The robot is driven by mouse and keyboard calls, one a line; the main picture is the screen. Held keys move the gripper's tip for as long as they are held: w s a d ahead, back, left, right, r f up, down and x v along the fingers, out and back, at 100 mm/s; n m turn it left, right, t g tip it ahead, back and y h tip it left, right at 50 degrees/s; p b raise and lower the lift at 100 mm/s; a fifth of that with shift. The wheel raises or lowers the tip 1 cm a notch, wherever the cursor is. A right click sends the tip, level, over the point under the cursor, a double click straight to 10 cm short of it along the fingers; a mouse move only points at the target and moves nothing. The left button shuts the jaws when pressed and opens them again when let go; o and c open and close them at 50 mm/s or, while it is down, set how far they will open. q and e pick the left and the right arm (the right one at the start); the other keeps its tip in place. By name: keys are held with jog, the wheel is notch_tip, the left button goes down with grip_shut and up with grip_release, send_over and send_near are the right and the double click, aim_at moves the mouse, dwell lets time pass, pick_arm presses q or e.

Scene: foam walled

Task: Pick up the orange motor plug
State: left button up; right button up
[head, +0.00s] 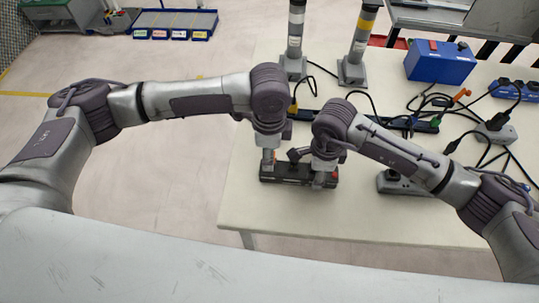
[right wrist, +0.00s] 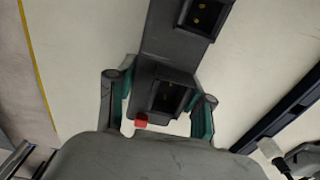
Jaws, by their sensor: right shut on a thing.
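A small orange plug-like piece (head: 462,94) lies among the cables at the right of the table in the head view; it looks like the orange motor plug. Both grippers are away from it, at a dark socket block (head: 298,174) near the table's left front edge. My right gripper (head: 322,174) is shut on the block's right part. In the right wrist view its fingers (right wrist: 160,102) lie on both sides of the block (right wrist: 172,45), beside a red switch (right wrist: 141,122). My left gripper (head: 268,160) is at the block's left end; its fingers are too small to judge.
A blue box (head: 440,62) stands at the back right. Two grey posts (head: 295,40) (head: 360,45) stand at the back. A grey power strip (head: 400,186) lies right of my right gripper. Tangled cables cover the right side; the front table strip is clear.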

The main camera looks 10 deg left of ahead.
pick_arm(q)
jog(key=shift+f, duration=0.25)
grip_shut()
notch_tip(320, 180, up, 10)
jog(key=shift+r, duration=0.1)
pick_arm(e)
jog(key=o, duration=1.4)
jog(key=shift+r, duration=0.1)
